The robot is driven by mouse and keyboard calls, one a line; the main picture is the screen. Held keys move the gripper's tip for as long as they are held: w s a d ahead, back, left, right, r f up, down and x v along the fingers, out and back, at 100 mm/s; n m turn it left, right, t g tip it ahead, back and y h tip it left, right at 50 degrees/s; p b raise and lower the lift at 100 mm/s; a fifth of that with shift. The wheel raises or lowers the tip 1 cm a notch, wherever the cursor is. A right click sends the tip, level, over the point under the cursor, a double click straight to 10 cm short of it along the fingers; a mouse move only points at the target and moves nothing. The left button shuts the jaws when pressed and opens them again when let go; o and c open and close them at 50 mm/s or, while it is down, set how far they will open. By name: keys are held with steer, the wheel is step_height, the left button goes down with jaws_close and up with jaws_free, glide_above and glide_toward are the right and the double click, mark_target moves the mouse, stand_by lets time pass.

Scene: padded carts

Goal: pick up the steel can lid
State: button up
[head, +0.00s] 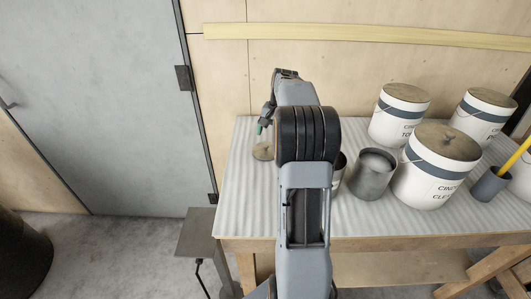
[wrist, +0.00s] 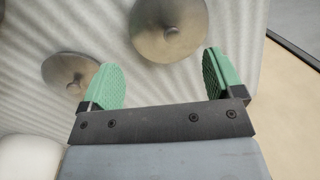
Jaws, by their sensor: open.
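Two round metallic lids, each with a small raised centre, lie on the pale ribbed mat in the wrist view. The larger lid (wrist: 190,42) is beyond the fingertips, roughly in line with the gap between them and cut by the top edge. The smaller lid (wrist: 60,66) is at left, beside the left finger, which overlaps its edge. I cannot tell which is the steel can lid. In the head view one brownish lid (head: 263,152) shows below my gripper (head: 262,126), partly hidden by my arm. My gripper (wrist: 163,65) is open, with nothing between its green pads.
Several white lidded buckets (head: 433,182) stand on the right of the bench (head: 238,215). An open grey metal can (head: 371,176) stands right of my arm, with another can partly hidden beside it. A small dark cup (head: 489,185) stands far right. A wooden wall is behind.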

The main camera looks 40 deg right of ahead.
mark_target(270, 150)
steer(key=shift+a+f+b, duration=0.1)
steer(key=shift+a+f, duration=0.1)
steer(key=shift+f, duration=0.7)
steer(key=shift+a+f+b, duration=0.1)
steer(key=shift+a+f, duration=0.05)
steer(key=shift+f, duration=0.7)
steer(key=shift+a+f+b, duration=0.1)
steer(key=shift+a+f, duration=0.1)
steer(key=shift+f, duration=0.7)
steer(key=shift+c, duration=0.3)
steer(key=c, duration=0.8)
